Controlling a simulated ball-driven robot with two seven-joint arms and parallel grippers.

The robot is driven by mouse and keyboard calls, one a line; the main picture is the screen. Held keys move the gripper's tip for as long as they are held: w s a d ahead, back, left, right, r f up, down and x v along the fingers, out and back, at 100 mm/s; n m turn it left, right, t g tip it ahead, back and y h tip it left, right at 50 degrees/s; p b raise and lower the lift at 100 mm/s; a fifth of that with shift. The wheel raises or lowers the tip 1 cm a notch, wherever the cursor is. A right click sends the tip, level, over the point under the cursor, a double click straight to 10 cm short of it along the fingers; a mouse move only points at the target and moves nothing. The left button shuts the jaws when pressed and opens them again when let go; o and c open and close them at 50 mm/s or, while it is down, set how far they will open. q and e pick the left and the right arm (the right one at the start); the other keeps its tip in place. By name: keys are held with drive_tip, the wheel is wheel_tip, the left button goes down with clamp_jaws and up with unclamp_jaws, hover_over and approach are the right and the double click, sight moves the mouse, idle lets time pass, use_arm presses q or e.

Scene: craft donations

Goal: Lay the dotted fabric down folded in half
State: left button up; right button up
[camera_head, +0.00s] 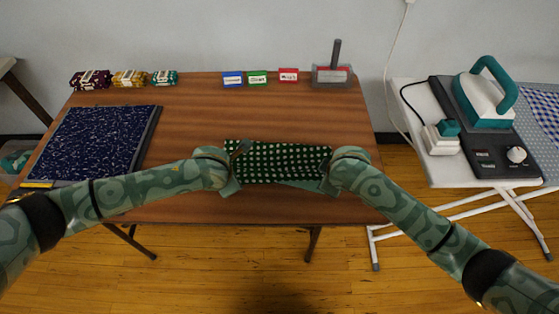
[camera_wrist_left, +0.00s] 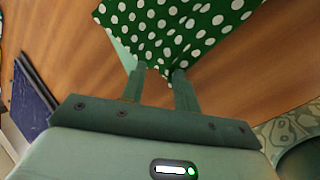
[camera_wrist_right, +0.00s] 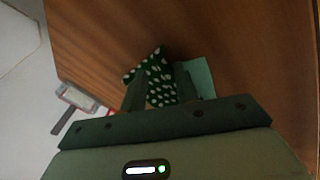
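The dark green fabric with white dots (camera_head: 278,162) is at the front middle of the brown table (camera_head: 200,120), stretched between my two grippers. My left gripper (camera_wrist_left: 160,72) is at its left end, with a corner of the cloth between the fingertips. My right gripper (camera_wrist_right: 160,75) is at its right end, with dotted cloth between its fingers. Both appear closed on the cloth. Pale green surfaces show beside the dots in both wrist views, perhaps the fabric's reverse. My arms hide the fabric's ends in the head view, and I cannot tell how much rests on the table.
A dark blue speckled piece (camera_head: 95,140) lies at the table's left. Maroon (camera_head: 90,80), yellow (camera_head: 130,78) and teal (camera_head: 165,77) bundles stand along the back, with blue, green and red labels (camera_head: 288,75) and a grey handled holder (camera_head: 333,75). An iron (camera_head: 487,98) stands at right.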

use_arm(q)
drive_tip(key=shift+s+f, duration=0.25)
use_arm(e)
drive_tip(key=shift+s+a+f, duration=0.1)
drive_tip(key=shift+s+f, duration=0.1)
use_arm(q)
drive_tip(key=shift+r, duration=0.1)
use_arm(e)
drive_tip(key=shift+r, duration=0.1)
use_arm(q)
drive_tip(key=v, duration=1)
drive_tip(key=shift+s, duration=0.45)
use_arm(e)
drive_tip(key=v, duration=1)
drive_tip(key=shift+s, duration=0.5)
use_arm(q)
drive_tip(key=shift+r, duration=0.15)
use_arm(e)
drive_tip(key=shift+r, duration=0.15)
